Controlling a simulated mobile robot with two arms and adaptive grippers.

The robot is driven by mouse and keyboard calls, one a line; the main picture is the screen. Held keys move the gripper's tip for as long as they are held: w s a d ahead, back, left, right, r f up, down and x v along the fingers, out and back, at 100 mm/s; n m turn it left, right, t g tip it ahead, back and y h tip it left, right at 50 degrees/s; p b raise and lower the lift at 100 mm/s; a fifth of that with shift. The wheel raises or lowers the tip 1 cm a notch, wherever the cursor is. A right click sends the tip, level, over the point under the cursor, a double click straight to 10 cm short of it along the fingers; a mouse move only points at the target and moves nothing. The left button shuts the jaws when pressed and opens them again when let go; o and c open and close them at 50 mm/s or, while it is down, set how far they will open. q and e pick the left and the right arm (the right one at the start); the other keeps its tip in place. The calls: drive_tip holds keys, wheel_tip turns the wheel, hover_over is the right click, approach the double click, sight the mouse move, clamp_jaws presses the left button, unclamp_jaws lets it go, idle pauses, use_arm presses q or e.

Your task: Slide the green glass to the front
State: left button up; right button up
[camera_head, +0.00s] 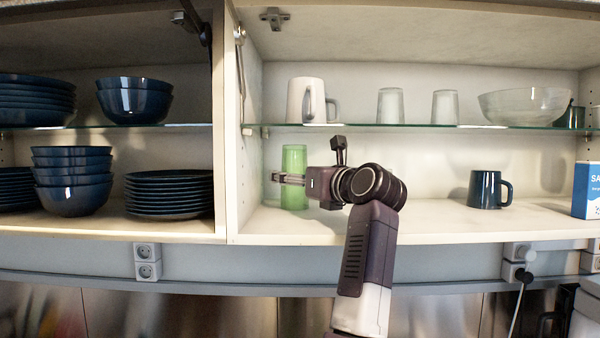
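The green glass (294,160) stands upright on the lower shelf of the right-hand cabinet section, near its left side wall. My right gripper (287,178) reaches in from the right, with its finger parts crossing in front of the glass at about mid-height. The glass shows above and below the fingers. Whether a finger is behind the glass, and whether the gripper grips it, is hidden. My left gripper is not in view.
A dark mug (487,189) and a blue box (587,190) stand to the right on the lower shelf. Dark dishes fill the left section, beyond the divider (230,150).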

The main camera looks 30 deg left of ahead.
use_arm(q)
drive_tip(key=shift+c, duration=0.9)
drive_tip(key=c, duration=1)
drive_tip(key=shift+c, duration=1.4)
use_arm(e)
drive_tip(key=shift+a, duration=0.35)
